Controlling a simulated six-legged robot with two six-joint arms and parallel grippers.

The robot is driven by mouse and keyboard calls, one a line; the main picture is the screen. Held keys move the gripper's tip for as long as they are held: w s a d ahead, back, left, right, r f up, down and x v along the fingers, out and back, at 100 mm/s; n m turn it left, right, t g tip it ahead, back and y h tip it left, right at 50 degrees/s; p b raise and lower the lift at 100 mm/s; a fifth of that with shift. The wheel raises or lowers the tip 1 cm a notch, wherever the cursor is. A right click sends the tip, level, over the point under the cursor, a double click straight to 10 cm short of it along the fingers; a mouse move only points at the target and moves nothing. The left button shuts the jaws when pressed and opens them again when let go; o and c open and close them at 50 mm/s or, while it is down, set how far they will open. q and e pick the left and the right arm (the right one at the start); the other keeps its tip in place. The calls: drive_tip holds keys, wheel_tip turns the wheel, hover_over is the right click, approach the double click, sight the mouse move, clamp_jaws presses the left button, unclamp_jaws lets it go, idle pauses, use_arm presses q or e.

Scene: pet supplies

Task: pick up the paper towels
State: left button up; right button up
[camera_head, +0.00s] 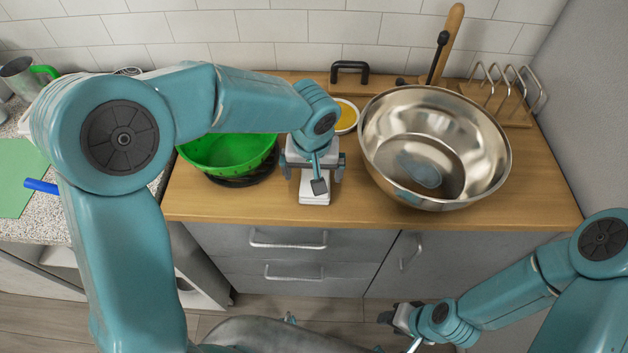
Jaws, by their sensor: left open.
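My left gripper (313,173) reaches over the wooden counter, pointing down, with its fingers apart. A white upright object (315,198) shows between and below the fingers. It may be the paper towels, but my gripper and wrist hide most of it. I cannot tell whether the fingers touch it. No other paper towels are plain in view. My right gripper (401,327) is low at the bottom, in front of the cabinets and away from the counter. Its fingers are too small and partly hidden to judge.
A green colander (225,152) stands left of my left gripper, and a large steel bowl (436,148) stands right. A small bowl with yellow contents (346,116) is behind. A wire rack (505,88) stands at the back right. The counter's front strip (250,208) is clear.

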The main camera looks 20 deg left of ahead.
use_arm(q)
drive_tip(key=f, duration=0.2)
drive_tip(key=w+f, duration=0.1)
drive_tip(key=f, duration=0.1)
drive_tip(key=shift+d+f+p, duration=0.1)
drive_tip(key=shift+f+p, duration=0.15)
drive_tip(key=shift+p, duration=0.05)
drive_tip(key=shift+s+r, duration=0.1)
drive_tip(key=shift+s, duration=0.1)
drive_tip(key=shift+w, duration=0.25)
drive_tip(key=c, duration=1)
drive_tip(key=shift+s, duration=0.15)
drive_tip(key=shift+c, duration=0.2)
drive_tip(key=shift+r, duration=0.25)
wheel_tip(320, 180, up, 20)
drive_tip(key=shift+f, duration=0.25)
